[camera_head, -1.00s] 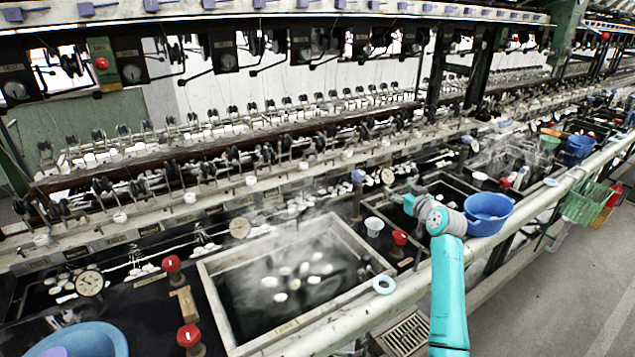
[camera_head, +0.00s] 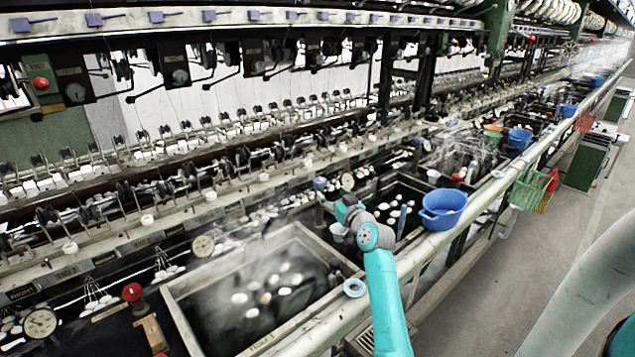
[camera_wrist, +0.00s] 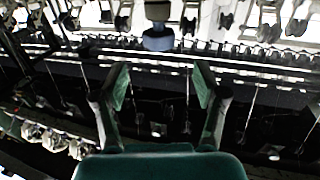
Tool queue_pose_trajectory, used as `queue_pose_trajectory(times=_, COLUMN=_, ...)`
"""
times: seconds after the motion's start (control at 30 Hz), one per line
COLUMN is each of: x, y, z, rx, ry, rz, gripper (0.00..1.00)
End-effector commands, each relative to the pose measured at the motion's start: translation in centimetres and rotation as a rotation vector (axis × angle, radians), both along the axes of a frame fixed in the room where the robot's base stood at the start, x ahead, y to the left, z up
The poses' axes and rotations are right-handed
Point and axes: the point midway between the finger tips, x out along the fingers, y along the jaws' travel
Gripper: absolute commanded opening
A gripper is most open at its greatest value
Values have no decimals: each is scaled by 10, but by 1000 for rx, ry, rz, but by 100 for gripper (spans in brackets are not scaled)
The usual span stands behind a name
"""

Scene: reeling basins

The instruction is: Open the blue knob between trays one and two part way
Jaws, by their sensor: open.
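The blue knob (camera_head: 320,183) stands on a post at the back, between the near tray (camera_head: 178,308) and the tray behind it to the right (camera_head: 425,186). I take these as trays one and two. My gripper (camera_wrist: 160,72) is open and empty in the wrist view, fingers apart. A blue knob (camera_wrist: 158,40) on a brownish stem appears beyond the fingertips, roughly centred between them and not touched. In the head view my arm reaches over the gap between the trays, its end just right of the knob's post; the fingertips are hard to make out there.
A white cup (camera_head: 338,230) stands beside my wrist. A pale ring (camera_head: 354,287) lies on the front rail. A blue basin (camera_head: 443,208) sits to the right. A red knob (camera_head: 132,292) stands left of the near tray. Reeling machinery lines the back.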

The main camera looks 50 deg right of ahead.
Motion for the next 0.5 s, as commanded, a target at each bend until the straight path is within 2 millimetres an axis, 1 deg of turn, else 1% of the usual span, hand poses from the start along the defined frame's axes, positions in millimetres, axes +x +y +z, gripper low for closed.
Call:
queue_pose_trajectory(times=0.03, x=8, y=-4, z=1, rx=0, ry=0, rz=2, gripper=71)
queue_pose_trajectory(times=0.3, x=51, y=-27, z=2, rx=-1, ry=0, rz=2, gripper=71)
queue_pose_trajectory(times=0.5, x=72, y=-39, z=1, rx=0, ry=0, rz=1, gripper=71)
